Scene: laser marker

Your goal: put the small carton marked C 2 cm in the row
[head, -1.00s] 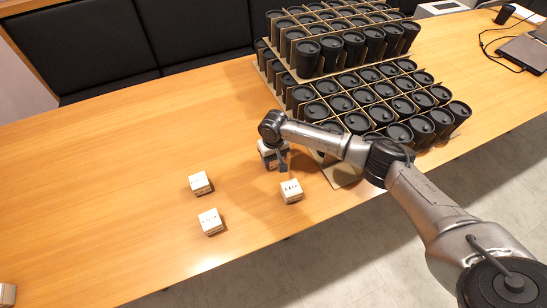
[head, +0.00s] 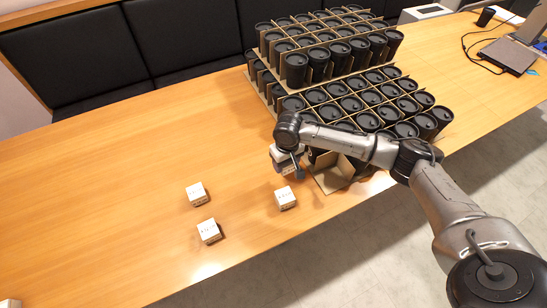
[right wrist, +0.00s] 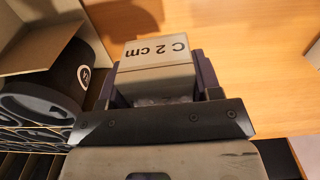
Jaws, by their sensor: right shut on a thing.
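My right gripper (head: 288,164) is shut on a small white carton in front of the cup trays. In the right wrist view this carton (right wrist: 155,50) reads "C 2 cm" on its face, and the gripper (right wrist: 156,82) has one finger on each side of it. In the head view the arm hides most of it, and I cannot tell whether it touches the table. Three similar cartons stand on the table: one (head: 285,198) just in front of the gripper, two (head: 196,194) (head: 208,230) farther left. Their print is too small to read. My left gripper is not in view.
Stacked cardboard trays (head: 330,181) full of black lidded cups (head: 296,68) stand close behind and right of the gripper. Another carton (head: 10,303) shows at the bottom left edge. The wooden table (head: 110,190) is clear on the left. A laptop (head: 505,55) lies far right.

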